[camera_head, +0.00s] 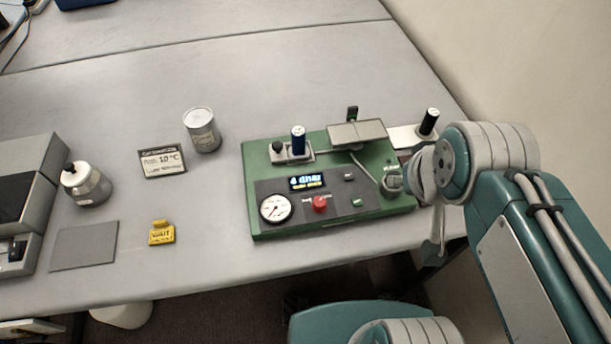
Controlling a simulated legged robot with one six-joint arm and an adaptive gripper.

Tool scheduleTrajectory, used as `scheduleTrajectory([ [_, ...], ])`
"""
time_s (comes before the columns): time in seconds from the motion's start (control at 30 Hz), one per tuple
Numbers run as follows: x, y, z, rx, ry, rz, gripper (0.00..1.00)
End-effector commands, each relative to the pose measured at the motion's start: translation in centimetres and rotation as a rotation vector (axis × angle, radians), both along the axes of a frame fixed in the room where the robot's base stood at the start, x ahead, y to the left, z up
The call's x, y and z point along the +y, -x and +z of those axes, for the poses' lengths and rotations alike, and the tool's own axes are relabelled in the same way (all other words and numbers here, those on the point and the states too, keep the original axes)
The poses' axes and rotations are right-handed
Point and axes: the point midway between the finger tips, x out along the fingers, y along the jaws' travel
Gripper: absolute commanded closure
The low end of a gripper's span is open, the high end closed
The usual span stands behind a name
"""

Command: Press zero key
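A green bench device (255,190) stands on the table right of centre. Its dark panel carries a round dial (276,208), a lit display (307,182), a red knob (319,203), a small dark key (349,176) and a small green key (357,202). The key labels are too small to read, so I cannot tell which is the zero key. My gripper (437,238) hangs at the device's right end, by the table edge, seen partly behind my arm's wrist. It is apart from both keys. Its fingers are not clear enough to show open or shut.
A blue-capped post (298,140), a flat grey plate (357,132) and a black-handled part (428,123) rise at the device's back. A metal can (202,130), sign (162,161), yellow tag (161,233) and jar (86,184) stand left.

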Motion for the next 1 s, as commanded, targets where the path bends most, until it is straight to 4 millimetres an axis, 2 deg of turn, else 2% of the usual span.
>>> scheduleTrajectory([
  [0.03,0.0,0.0,0.0,0.0,0.0,0.0,0.94],
  [0.07,0.0,0.0,0.0,0.0,0.0,0.0,1.0],
  [1.0,0.0,0.0,0.0,0.0,0.0,0.0,1.0],
])
